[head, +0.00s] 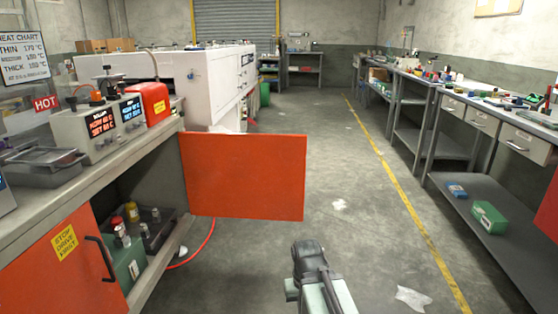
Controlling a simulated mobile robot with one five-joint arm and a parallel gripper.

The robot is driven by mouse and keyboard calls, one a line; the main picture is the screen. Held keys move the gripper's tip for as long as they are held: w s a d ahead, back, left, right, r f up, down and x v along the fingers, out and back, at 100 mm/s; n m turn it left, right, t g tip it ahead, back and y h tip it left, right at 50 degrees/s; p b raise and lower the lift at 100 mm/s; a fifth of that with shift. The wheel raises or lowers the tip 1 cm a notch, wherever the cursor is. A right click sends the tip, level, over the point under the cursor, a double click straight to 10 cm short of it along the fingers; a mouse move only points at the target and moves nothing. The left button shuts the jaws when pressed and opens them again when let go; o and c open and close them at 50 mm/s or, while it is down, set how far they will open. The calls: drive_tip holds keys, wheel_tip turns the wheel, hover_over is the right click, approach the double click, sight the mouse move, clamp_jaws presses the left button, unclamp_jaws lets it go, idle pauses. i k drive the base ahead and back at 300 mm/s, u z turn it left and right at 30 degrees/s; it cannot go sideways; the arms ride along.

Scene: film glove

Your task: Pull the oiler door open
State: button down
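An orange door panel (245,176) stands swung out from the left workbench, over the aisle, with its flat face toward me. The cabinet bay beside it is open. A second orange door (65,262) with a black handle (101,258) and a yellow "stop drive first" label (64,242) is at the lower left. No panel is marked as the oiler door. My gripper (320,290) is at the bottom centre, dark and pale green, apart from both doors. Its fingertips cannot be made out.
A green container (127,262) and small bottles sit in the open bay. A red hose (197,247) lies on the floor below the orange panel. A right-hand bench (470,195) lines the aisle. The middle floor (335,150) is mostly clear.

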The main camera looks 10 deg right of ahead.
sight(236, 176)
drive_tip(key=u, duration=0.45)
drive_tip(key=i, duration=1.05)
drive_tip(key=u, duration=0.75)
drive_tip(key=k, duration=0.7)
drive_tip(key=u, duration=0.2)
drive_tip(key=i, duration=0.7)
drive_tip(key=z, duration=0.05)
